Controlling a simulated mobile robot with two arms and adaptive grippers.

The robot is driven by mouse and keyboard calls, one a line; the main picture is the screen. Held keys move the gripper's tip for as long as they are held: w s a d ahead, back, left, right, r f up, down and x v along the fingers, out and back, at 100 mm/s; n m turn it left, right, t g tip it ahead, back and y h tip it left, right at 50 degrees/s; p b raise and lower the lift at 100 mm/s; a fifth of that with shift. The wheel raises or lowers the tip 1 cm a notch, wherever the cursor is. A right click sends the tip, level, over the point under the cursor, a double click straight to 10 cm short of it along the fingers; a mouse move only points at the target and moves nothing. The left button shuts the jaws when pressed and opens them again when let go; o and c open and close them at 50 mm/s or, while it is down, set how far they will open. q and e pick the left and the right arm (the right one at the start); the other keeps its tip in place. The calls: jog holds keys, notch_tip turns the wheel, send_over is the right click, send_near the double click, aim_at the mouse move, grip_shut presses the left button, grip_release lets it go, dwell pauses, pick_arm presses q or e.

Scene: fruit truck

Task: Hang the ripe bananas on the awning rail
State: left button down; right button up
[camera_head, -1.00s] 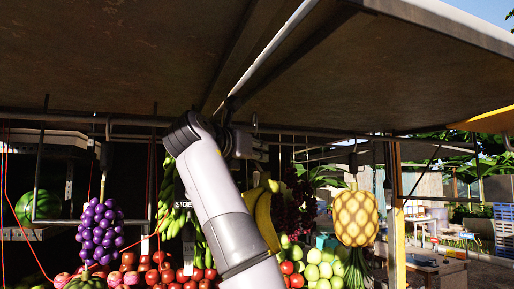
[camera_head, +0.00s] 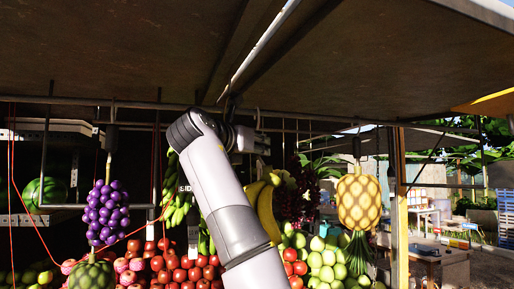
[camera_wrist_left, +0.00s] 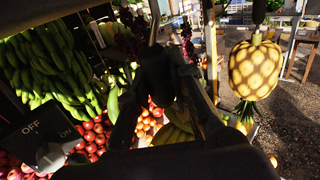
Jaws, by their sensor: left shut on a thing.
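Yellow bananas (camera_head: 267,212) hang below my left gripper, partly hidden behind my left arm in the head view. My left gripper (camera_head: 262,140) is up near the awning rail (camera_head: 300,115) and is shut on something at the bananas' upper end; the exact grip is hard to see. In the left wrist view, the dark gripper (camera_wrist_left: 180,85) fills the middle, with part of the yellow-green bananas (camera_wrist_left: 172,134) below it. I cannot tell whether a hook or stem touches the rail. My right gripper is not in view.
Purple grapes (camera_head: 105,212) hang at left and a pineapple (camera_head: 358,203) hangs at right. Green bananas (camera_wrist_left: 50,65) hang at left in the wrist view. Apples (camera_head: 180,268) fill the display below. The awning roof (camera_head: 120,50) is close above my arm.

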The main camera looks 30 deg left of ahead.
pick_arm(q)
jog(key=shift+r, duration=0.15)
jog(key=c, duration=1.4)
grip_release()
jog(key=shift+s+d, duration=0.1)
jog(key=shift+s, duration=0.05)
jog(key=shift+w+f, duration=0.2)
jog(key=shift+f, duration=0.1)
jog(key=s, duration=1.2)
jog(key=shift+d+r, duration=0.15)
jog(key=shift+d, duration=0.25)
